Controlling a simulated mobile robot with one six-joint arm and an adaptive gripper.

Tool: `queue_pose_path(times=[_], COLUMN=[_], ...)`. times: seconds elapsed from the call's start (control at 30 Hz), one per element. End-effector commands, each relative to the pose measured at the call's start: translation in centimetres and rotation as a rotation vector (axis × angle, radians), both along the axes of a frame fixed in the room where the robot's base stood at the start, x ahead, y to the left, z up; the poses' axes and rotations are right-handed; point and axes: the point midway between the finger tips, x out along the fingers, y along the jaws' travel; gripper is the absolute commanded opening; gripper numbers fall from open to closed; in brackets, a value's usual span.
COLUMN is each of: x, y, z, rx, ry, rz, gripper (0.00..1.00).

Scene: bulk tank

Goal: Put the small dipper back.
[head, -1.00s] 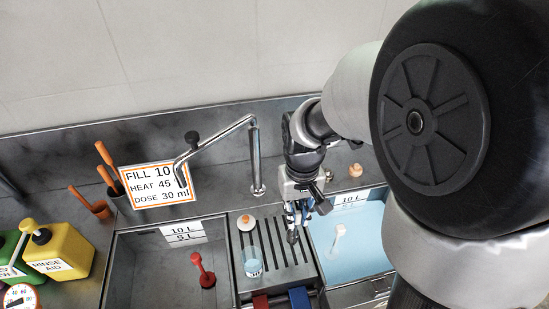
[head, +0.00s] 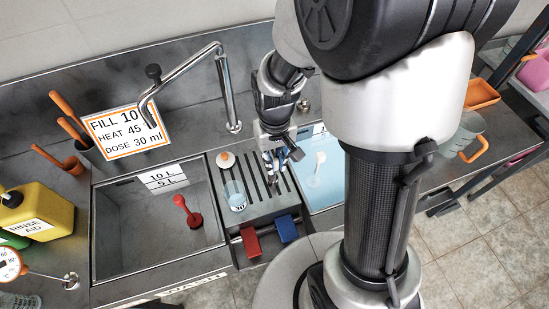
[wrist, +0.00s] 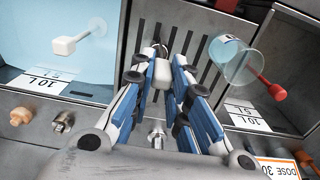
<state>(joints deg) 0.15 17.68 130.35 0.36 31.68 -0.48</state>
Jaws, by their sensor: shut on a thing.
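My gripper (head: 275,163) is over the grooved drain rack (head: 257,208) between the two sinks. In the wrist view its blue-and-white fingers (wrist: 167,80) are closed around a small pale grey piece (wrist: 164,75), which I take for part of the small dipper. The fingers hide most of it, so its cup and full shape cannot be made out. I cannot tell whether it touches the rack. A clear beaker (head: 235,196) stands on the rack to the left of my gripper, and also shows in the wrist view (wrist: 232,62).
The left sink (head: 125,235) holds a red plug-like piece (head: 190,212). The right basin holds blue liquid (head: 320,185) and a white piece (head: 317,168). A tap (head: 222,90) rises behind the rack. Orange-handled tools (head: 68,112) stand in a container at left.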

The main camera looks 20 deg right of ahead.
Motion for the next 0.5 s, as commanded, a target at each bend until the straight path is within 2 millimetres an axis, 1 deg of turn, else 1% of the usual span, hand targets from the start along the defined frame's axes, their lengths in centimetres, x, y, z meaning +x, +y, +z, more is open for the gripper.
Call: queue_pose_path(times=[0.03, 0.07, 0.1, 0.33, 0.5], x=[-0.02, -0.02, -0.02, -0.02, -0.01], y=[0.0, 0.0, 0.0, 0.0, 0.0], z=[-0.32, -0.27, -0.22, -0.18, -0.18], rx=[0.0, 0.0, 0.0, 0.0, 0.0], ry=[0.001, 0.001, 0.001, 0.001, 0.001], rz=[0.0, 0.0, 0.0, 0.0, 0.0], gripper=[0.0, 0.17, 0.2, 0.35, 0.36])
